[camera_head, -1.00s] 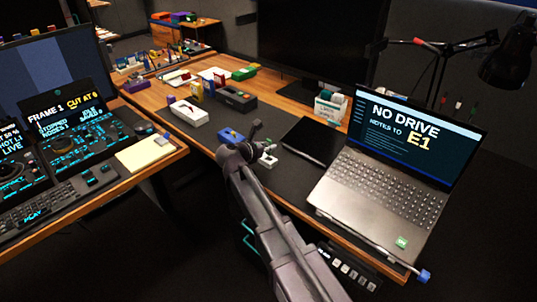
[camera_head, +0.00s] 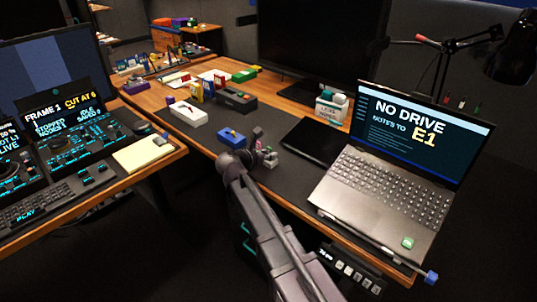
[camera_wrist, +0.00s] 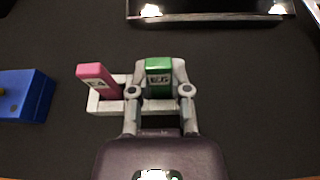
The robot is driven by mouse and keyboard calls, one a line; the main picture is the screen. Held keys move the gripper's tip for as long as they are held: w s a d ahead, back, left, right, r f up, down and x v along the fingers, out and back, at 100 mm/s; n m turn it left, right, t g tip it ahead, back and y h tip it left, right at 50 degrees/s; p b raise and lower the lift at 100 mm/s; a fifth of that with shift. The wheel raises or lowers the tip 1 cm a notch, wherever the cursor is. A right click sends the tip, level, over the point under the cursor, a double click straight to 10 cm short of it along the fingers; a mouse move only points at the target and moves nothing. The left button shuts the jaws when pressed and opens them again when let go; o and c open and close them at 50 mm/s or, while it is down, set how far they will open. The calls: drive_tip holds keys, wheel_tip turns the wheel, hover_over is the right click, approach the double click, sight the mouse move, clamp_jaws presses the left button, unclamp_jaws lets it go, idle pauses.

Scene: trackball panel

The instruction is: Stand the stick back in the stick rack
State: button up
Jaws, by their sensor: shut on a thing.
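In the wrist view my gripper (camera_wrist: 160,92) is shut on a green stick (camera_wrist: 159,68) marked E6, one finger on each side of it. The small white rack (camera_wrist: 97,103) lies around and under the stick. A pink stick (camera_wrist: 97,82) marked E4 stands tilted in the rack's left part. I cannot tell whether the green stick's lower end is in a slot, as the fingers and gripper body hide it. In the head view the rack (camera_head: 270,163) is small, at the desk's near edge beside my gripper.
A blue box (camera_head: 232,137) stands left of the rack; it also shows in the wrist view (camera_wrist: 22,95). A black tablet (camera_head: 316,140) and an open laptop (camera_head: 385,190) lie to the right. A white tray (camera_head: 187,113) stands further back. Dark mat is bare between these.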

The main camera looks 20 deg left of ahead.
drive_tip(key=o, duration=0.8)
drive_tip(key=shift+f, duration=0.1)
drive_tip(key=shift+r, duration=0.2)
drive_tip(key=p+v, duration=0.4)
drive_tip(key=v, duration=0.8)
idle(0.4)
